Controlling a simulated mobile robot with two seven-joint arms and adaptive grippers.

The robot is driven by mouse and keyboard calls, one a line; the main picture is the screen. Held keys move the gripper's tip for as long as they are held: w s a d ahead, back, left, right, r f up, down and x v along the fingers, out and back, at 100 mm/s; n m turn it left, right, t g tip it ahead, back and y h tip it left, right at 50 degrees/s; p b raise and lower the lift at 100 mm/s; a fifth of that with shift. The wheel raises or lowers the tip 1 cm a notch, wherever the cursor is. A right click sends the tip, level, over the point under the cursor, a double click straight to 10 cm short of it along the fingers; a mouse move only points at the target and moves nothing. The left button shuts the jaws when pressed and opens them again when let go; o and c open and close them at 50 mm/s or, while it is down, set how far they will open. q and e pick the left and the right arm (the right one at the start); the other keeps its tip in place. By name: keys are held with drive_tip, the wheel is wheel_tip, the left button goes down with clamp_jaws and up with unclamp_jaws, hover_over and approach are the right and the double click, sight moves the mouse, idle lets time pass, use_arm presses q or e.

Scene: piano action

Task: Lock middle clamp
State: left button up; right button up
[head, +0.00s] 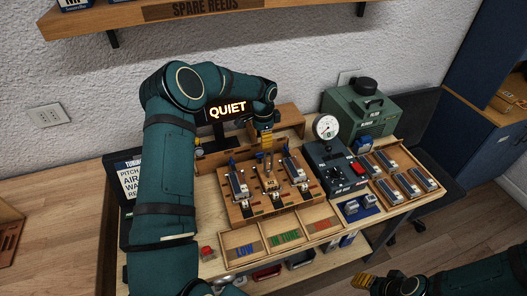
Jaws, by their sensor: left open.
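A wooden fixture block (259,211) stands on the bench with a row of small metal clamps. The middle clamp (270,183) sits at the centre of the fixture, between two grey reed-like bars. My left gripper (266,146) points down with yellow fingertips just behind and above the middle clamp. It is open, and nothing shows between its fingers. Contact with the clamp cannot be made out at this size. My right gripper (366,281) is low at the bottom right, away from the fixture; its finger opening is not clear.
A lit QUIET sign (228,109) stands behind the fixture, partly behind my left arm. A dark control box with a gauge (326,127) stands to the right. A wooden tray (405,180) holds several grey bars. A labelled sorting tray (284,224) lies in front.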

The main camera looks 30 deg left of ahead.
use_arm(q)
wheel_tip(320, 180, down, 7)
idle(0.3)
clamp_jaws()
